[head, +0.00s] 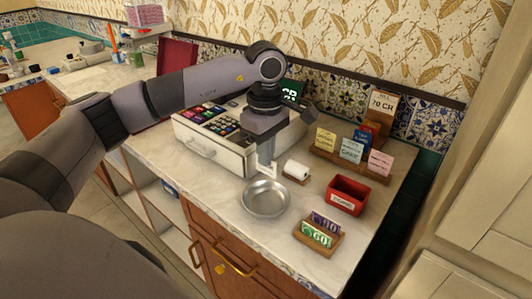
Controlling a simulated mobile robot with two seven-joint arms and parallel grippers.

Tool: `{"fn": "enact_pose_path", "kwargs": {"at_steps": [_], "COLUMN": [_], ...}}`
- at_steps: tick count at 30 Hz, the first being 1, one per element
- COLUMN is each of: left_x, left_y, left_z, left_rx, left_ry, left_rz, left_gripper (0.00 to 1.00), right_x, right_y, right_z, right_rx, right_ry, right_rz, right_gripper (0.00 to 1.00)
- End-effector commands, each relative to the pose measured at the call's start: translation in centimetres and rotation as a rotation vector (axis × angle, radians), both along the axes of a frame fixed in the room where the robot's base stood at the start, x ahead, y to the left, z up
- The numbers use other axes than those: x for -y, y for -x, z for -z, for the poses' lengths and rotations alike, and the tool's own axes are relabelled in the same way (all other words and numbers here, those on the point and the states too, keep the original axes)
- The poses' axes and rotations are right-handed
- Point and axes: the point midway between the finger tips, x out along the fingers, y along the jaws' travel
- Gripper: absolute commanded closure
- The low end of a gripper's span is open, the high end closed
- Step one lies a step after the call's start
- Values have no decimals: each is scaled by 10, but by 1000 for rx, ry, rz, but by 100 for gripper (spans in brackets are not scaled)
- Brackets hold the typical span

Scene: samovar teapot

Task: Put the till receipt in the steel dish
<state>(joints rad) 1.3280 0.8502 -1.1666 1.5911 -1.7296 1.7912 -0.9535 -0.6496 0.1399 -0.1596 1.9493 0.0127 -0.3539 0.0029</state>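The steel dish (266,198) is a round, shallow, shiny bowl on the pale counter, and it looks empty. My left gripper (266,161) points down just behind the dish's far rim, above the counter. A small white piece (271,171) shows at its fingertips; I cannot tell whether it is the till receipt, or whether the fingers are shut on it. A white paper roll or curled slip (297,168) sits on a small brown base just right of the fingers. My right gripper is out of view.
A cash register (215,140) stands behind and left of the dish. A red box (347,194) and a wooden holder with purple and green cards (318,234) are to the right. A wooden rack of coloured cards (351,153) stands at the back. Bare counter lies in front of the dish.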

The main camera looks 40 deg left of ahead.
Motion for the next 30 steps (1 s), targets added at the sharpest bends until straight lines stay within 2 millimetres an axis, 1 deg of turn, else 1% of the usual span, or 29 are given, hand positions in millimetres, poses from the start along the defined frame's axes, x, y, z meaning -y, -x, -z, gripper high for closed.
{"fn": "enact_pose_path", "kwargs": {"at_steps": [8, 21, 25, 30], "left_x": [0, 0, 0, 0], "left_y": [1, 0, 0, 0], "left_z": [23, 67, 78, 83], "left_rx": [-2, -1, -1, 0], "left_ry": [-1, -1, -1, -1], "left_rz": [3, 4, 5, 5], "left_gripper": [100, 100, 100, 100], "right_x": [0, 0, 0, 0], "right_y": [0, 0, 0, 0], "right_z": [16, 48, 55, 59], "right_rx": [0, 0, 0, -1], "right_ry": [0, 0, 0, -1], "right_rz": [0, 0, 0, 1], "right_gripper": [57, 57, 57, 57]}}
